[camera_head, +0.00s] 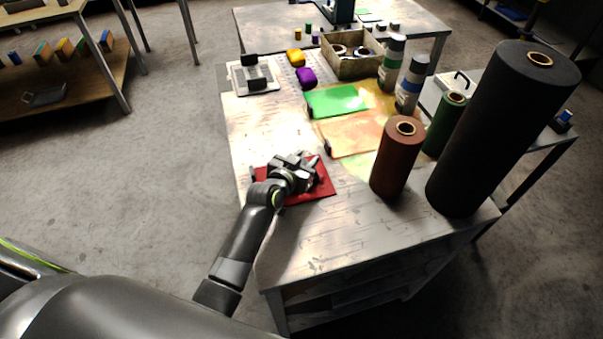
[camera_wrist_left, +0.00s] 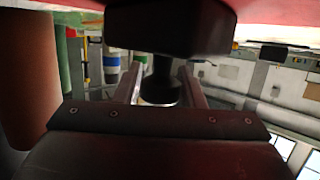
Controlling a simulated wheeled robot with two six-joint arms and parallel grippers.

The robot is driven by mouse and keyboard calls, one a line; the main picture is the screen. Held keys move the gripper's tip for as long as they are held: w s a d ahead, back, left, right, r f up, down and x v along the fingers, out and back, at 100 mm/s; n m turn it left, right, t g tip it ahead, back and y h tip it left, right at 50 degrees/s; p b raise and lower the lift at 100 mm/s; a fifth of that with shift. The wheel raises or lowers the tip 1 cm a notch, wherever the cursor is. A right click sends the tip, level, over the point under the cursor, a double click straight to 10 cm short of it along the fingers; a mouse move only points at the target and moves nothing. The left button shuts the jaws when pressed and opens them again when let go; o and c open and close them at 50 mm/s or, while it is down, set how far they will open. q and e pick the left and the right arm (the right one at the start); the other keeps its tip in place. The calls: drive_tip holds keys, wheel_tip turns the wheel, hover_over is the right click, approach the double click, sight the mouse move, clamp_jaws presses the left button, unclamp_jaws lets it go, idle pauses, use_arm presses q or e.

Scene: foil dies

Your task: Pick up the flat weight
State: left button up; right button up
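The two fingers of my left gripper (camera_wrist_left: 160,80) stand on either side of the knob and look spread, with a small gap at the right. In the head view the gripper mostly hides this weight. My right gripper is not in view.
A brown roll (camera_head: 397,157), a tall black roll (camera_head: 503,130) and a green roll (camera_head: 444,122) stand on the right. Green (camera_head: 338,100) and orange (camera_head: 357,133) sheets lie behind the gripper. An open box (camera_head: 350,67) stands at the back. The bench front is clear.

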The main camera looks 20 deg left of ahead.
use_arm(q)
clamp_jaws()
drive_tip(key=shift+w+r, duration=0.1)
drive_tip(key=shift+r, duration=0.1)
